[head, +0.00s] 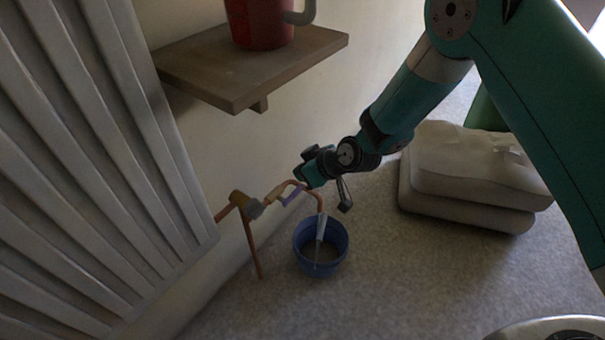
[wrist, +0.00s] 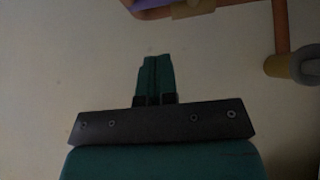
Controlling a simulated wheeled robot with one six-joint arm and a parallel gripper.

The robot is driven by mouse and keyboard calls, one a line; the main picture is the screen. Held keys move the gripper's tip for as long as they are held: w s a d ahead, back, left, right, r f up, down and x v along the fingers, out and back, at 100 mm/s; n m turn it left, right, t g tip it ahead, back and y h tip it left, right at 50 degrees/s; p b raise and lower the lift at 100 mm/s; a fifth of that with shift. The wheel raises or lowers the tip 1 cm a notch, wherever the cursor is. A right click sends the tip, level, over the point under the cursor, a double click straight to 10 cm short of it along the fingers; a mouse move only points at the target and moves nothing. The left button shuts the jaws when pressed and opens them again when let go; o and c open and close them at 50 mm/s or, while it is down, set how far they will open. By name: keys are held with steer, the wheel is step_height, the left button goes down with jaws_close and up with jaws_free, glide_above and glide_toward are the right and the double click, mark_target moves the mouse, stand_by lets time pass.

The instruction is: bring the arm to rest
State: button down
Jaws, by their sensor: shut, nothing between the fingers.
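My gripper (wrist: 157,62) is shut and empty in the wrist view, its two teal fingers pressed together in front of a pale wall. In the head view my teal arm reaches down from the upper right, and its end is beside the copper pipe and its fittings. The fingertips are hard to make out there. A purple piece (head: 292,195) on the pipe shows just below the arm's end; it also shows at the top edge of the wrist view (wrist: 152,4).
The copper pipe (head: 256,258) has a brass fitting (head: 238,198) near the radiator (head: 85,130). A wooden shelf (head: 210,75) bears a red mug (head: 258,22). Stacked pale sacks (head: 470,165) lie at right. Floor in front is clear.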

steer(key=p+v, duration=0.2)
steer(key=v, duration=0.7)
steer(key=shift+s+p, duration=0.2)
steer(key=shift+p, duration=0.1)
steer(key=s+d+r+g, duration=0.15)
steer(key=s+r, duration=0.25)
steer(key=r, duration=0.6)
steer(key=s+d+r+m+g+h, duration=0.2)
steer(key=s+d+r, duration=0.2)
steer(key=s+r, duration=0.45)
steer(key=s+d+r+m+g+h, duration=0.15)
steer(key=s+d+r, duration=0.4)
steer(key=s, duration=0.65)
step_height(320, 180, up, 38)
steer(key=p, duration=3.8)
steer(key=shift+a, duration=0.2)
